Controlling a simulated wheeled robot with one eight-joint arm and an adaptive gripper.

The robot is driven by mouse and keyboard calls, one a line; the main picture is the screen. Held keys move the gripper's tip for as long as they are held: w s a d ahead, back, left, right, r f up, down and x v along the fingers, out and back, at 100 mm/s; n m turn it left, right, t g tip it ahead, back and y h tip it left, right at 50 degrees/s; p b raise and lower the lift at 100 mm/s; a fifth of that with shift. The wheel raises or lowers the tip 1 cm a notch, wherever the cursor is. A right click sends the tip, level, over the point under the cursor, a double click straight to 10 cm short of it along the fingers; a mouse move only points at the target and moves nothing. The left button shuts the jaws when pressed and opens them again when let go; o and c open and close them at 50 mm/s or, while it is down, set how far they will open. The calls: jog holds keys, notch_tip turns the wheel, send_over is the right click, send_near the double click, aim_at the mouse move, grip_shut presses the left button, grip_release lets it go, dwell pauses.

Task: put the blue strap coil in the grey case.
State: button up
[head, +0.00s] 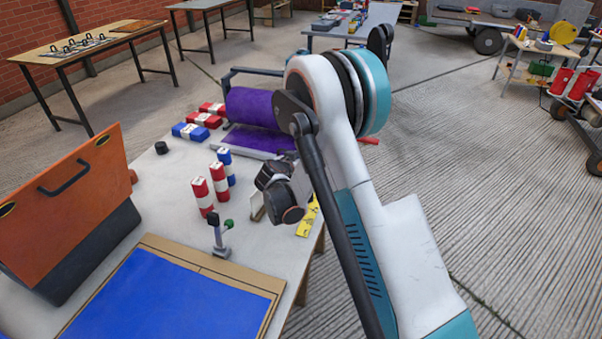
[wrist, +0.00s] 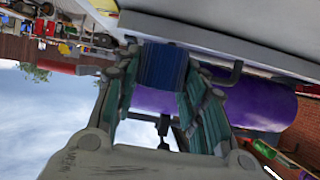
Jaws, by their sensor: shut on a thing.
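My gripper (wrist: 162,72) is shut on a ribbed blue strap coil (wrist: 160,62), which sits between its two green-padded fingers in the wrist view. In the head view my wrist is over the table's right edge, and the fingers and held coil are hidden or too small to make out. A case with a dark grey body (head: 95,258) and an orange panel with a black handle (head: 68,200) stands at the left of the table, well left of my wrist. Its inside is not visible.
Red-and-white rolls (head: 219,183) and a blue-and-white roll (head: 226,164) stand left of my wrist. More rolls lie behind them. A purple roll (head: 250,108) lies at the table's far end. A small clamp-like tool (head: 220,242) stands near a blue sheet (head: 170,300) in front.

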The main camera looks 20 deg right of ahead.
jog(key=shift+f+b, duration=0.7)
jog(key=shift+f, duration=1.3)
jog(key=shift+f, duration=0.1)
jog(key=shift+f, duration=0.15)
jog(key=o, duration=1.1)
